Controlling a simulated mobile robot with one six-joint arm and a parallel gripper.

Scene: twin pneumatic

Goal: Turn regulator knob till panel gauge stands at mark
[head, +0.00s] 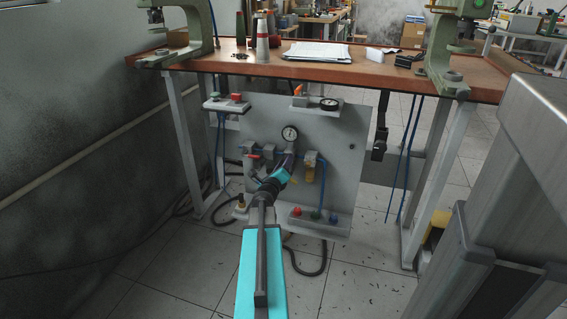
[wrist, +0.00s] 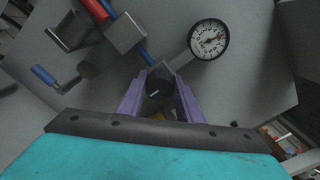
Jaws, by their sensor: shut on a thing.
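The regulator knob (wrist: 158,88) is dark and round with a light line on its face. It sits between the two purple fingers of my gripper (wrist: 158,100) in the wrist view, and the fingers are shut on it. In the head view my gripper (head: 284,170) reaches the panel (head: 335,150) and hides the knob. The panel gauge (wrist: 209,39) has a white round dial with a red mark at its right side; its dark needle points to the right, close to the red. The gauge also shows in the head view (head: 290,133), too small to read.
A red-handled valve (head: 254,157) is left of my gripper and a brass-coloured filter bowl (head: 309,174) is right of it. A lower shelf (head: 318,222) carries coloured buttons. The workbench (head: 330,62) overhangs the panel.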

